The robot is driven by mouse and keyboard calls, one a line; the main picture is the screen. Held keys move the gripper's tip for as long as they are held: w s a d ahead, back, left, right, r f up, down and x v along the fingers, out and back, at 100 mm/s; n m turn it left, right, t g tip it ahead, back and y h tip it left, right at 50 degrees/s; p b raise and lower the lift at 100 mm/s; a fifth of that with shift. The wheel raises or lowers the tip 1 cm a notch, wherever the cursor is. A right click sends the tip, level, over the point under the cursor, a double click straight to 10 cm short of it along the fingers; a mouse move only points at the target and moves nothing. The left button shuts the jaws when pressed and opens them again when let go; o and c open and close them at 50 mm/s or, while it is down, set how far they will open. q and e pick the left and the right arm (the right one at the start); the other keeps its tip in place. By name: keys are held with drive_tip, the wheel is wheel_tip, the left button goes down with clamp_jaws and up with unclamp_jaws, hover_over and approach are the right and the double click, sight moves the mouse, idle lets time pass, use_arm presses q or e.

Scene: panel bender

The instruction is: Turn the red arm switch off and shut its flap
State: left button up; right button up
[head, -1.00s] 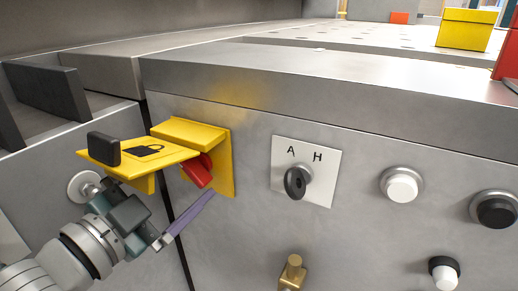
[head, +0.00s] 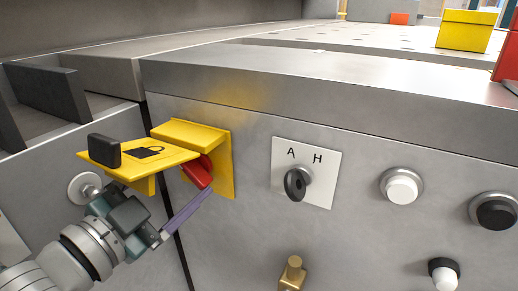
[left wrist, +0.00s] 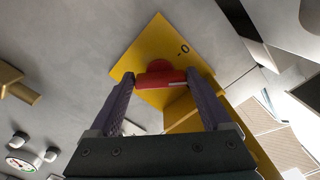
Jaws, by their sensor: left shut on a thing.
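The red arm switch (head: 198,172) sits on a yellow plate (head: 222,165) on the grey panel. In the left wrist view the red switch (left wrist: 160,75) lies between the fingertips of my left gripper (left wrist: 160,79), which is shut on it. A "0" mark shows on the yellow plate beside it. The yellow flap (head: 170,155) stands open, sticking out from the plate above the switch, with a padlock sign and a black tab (head: 104,151). In the head view my left gripper (head: 188,193) is below the flap, which hides part of it. My right gripper is out of view.
A white button (head: 402,187), a black button (head: 497,212) and a brass knob (head: 293,270) stick out of the panel.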

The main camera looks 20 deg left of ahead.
use_arm(q)
drive_tip(key=shift+d+n+p, duration=0.2)
drive_tip(key=shift+n+p, duration=1.15)
drive_tip(key=shift+n, duration=2.75)
drive_tip(key=o, duration=1.2)
drive_tip(key=shift+f, duration=0.1)
drive_tip(key=shift+c, duration=0.2)
drive_tip(key=s+p, duration=0.1)
drive_tip(key=s, duration=0.9)
drive_tip(key=shift+a+p, duration=0.3)
drive_tip(key=shift+a, duration=0.1)
